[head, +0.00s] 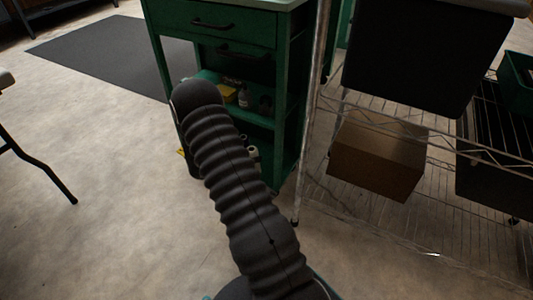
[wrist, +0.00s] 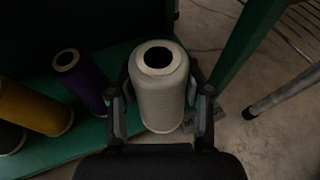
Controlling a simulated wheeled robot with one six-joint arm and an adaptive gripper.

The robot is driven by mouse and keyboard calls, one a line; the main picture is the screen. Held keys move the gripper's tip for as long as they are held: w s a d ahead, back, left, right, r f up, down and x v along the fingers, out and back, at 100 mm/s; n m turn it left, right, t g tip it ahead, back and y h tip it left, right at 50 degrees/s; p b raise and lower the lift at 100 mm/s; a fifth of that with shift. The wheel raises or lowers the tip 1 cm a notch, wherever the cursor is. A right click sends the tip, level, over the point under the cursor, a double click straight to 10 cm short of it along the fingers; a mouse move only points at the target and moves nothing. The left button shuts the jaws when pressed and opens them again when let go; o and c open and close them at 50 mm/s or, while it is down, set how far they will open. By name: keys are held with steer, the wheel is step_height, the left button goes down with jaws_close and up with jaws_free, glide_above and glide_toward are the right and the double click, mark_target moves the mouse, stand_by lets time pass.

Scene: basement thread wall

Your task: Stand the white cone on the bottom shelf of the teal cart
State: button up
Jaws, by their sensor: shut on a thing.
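The white cone (wrist: 160,92) is upright between the two fingers of my gripper (wrist: 162,105) in the wrist view. The gripper is shut on it. The bottom shelf (wrist: 100,68) of the teal cart is a green board just left of and behind the cone. The cone's base appears at the front edge of this shelf; I cannot tell whether it touches it. In the head view the teal cart (head: 236,25) stands beyond my arm, which hides my gripper and most of the bottom shelf.
A purple cone (wrist: 80,82) and a yellow cone (wrist: 36,107) are on the shelf to the left. A green cart post (wrist: 248,42) rises at the right. A wire rack (head: 440,148) with a brown box (head: 376,158) stands right of the cart. The floor (head: 95,220) at left is clear.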

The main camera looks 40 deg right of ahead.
steer(key=b+x, duration=0.1)
steer(key=x, duration=0.8)
steer(key=shift+f, duration=0.15)
steer(key=shift+f, duration=0.15)
steer(key=o, duration=1.2)
